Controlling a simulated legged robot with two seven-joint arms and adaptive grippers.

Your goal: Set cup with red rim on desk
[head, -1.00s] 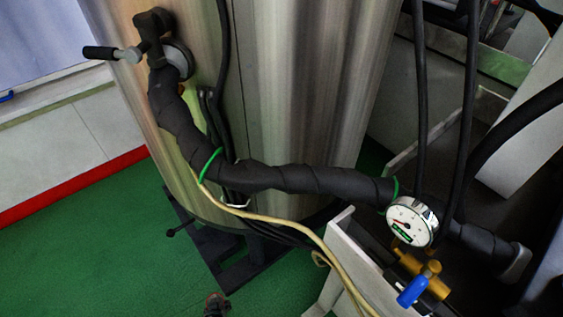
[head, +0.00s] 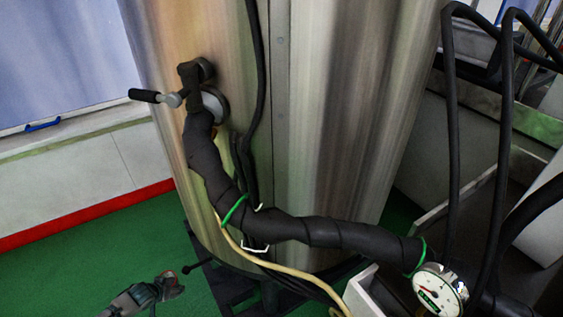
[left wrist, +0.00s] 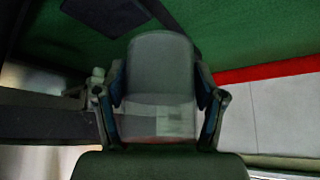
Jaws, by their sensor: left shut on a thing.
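In the left wrist view a clear, greyish cup (left wrist: 160,75) stands between the two fingers of my left gripper (left wrist: 162,95), which is shut on it. In the head view my left gripper (head: 168,288) shows at the bottom left above the green floor. The cup is too small and see-through to tell apart there. No desk can be told for sure in either view. My right gripper is not in view.
A large steel tank (head: 330,110) fills the middle, with a black wrapped hose (head: 290,228), a valve handle (head: 150,96) and a pressure gauge (head: 438,290). Thin black hoses (head: 455,130) hang at the right. Green floor (head: 90,262) is free at the lower left.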

